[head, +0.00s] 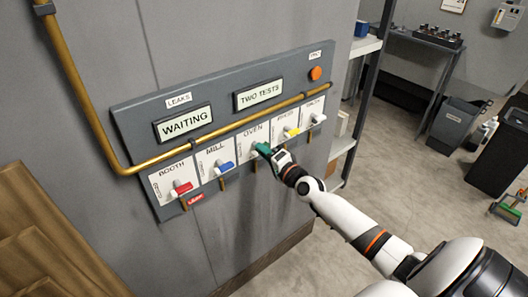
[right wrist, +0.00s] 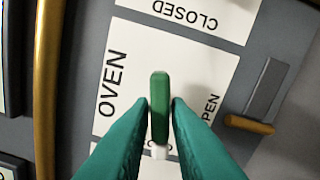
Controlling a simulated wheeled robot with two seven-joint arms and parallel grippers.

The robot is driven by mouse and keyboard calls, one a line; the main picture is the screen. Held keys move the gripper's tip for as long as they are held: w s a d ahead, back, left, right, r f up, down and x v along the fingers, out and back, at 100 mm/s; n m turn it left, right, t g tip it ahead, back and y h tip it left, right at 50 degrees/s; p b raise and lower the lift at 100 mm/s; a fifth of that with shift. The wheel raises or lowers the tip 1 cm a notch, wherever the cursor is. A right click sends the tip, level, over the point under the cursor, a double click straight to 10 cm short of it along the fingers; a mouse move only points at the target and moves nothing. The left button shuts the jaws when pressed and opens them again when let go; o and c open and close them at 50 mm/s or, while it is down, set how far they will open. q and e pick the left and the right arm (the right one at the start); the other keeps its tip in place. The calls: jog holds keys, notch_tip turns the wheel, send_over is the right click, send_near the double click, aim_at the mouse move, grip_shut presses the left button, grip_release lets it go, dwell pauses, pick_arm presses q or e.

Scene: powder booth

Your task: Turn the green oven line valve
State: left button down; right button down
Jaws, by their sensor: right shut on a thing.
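The green oven valve handle (right wrist: 160,95) lies on the white card marked OVEN (right wrist: 112,85). In the right wrist view the handle runs parallel to the word OVEN, with a white piece at its lower end. My right gripper (right wrist: 160,108) has its two teal fingers on either side of the handle and is shut on it. In the head view my right gripper (head: 265,149) is at the OVEN card (head: 252,133) and hides most of the handle. The fingers also cover part of the card's lettering. My left gripper is not in view.
On the same panel are the red booth handle (head: 182,189), blue mill handle (head: 228,166) and yellow handle (head: 292,132), close on both sides. A brass pipe (head: 215,133) runs above the cards. Signs read WAITING (head: 186,124) and TWO TESTS (head: 259,95). A shelf rack (head: 366,46) stands right of the panel.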

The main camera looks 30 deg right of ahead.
jog(key=shift+n+p, duration=0.85)
jog(key=shift+n, duration=6.45)
jog(key=shift+f, duration=0.1)
jog(key=c, duration=1.5)
grip_release()
jog(key=shift+s, duration=0.1)
jog(key=shift+s+d+b, duration=0.15)
jog(key=shift+s+b, duration=0.25)
jog(key=shift+s, duration=1.55)
jog(key=shift+s+d+b, duration=0.15)
jog(key=shift+s+b, duration=0.2)
jog(key=shift+s, duration=1.65)
jog(key=shift+s+d+b, duration=0.15)
jog(key=shift+s+b, duration=0.25)
jog(key=shift+s, duration=1.55)
